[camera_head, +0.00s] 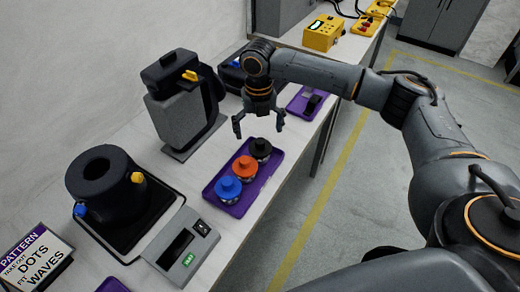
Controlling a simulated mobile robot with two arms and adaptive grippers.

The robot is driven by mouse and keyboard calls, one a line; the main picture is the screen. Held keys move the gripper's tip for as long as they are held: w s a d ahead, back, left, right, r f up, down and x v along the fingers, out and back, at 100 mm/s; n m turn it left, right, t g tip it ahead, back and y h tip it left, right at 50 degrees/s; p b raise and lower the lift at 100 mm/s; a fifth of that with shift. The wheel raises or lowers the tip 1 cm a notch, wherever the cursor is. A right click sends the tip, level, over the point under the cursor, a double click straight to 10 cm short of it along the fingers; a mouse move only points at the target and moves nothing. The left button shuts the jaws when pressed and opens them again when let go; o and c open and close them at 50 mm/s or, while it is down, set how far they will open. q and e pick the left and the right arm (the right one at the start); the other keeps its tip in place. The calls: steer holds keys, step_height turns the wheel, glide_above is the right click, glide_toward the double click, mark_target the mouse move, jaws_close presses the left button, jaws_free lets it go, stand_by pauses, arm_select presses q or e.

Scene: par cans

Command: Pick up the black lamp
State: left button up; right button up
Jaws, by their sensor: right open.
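The black lamp (260,149) stands upright at the far end of a purple tray (219,191). An orange lamp (245,167) stands beside it in the middle, and a blue lamp (228,187) stands at the near end. My right gripper (259,130) is open and empty, pointing down. Its fingers are spread on either side, above and slightly beyond the black lamp, with no contact visible. The exact height above the lamp cannot be told. My left gripper is not in view.
A grey upright device (182,115) stands left of the tray. A round black drum (100,180) with blue and yellow knobs, a grey box with a display (180,250) and a pattern sign (35,257) are nearer. Another purple tray (300,103) lies beyond. The floor right of the table is clear.

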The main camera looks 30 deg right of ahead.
mark_target(261, 141)
steer(key=shift+w+f, duration=0.1)
steer(key=shift+f, duration=0.25)
steer(key=f, duration=0.1)
steer(key=f+p, duration=0.1)
steer(key=shift+d+f, duration=0.3)
steer(key=shift+f, duration=0.1)
step_height(261, 141, down, 2)
steer(key=shift+f, duration=0.15)
steer(key=c, duration=0.3)
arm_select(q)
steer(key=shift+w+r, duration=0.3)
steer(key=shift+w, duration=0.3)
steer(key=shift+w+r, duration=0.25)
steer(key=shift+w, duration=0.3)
arm_select(e)
steer(key=c, duration=1.1)
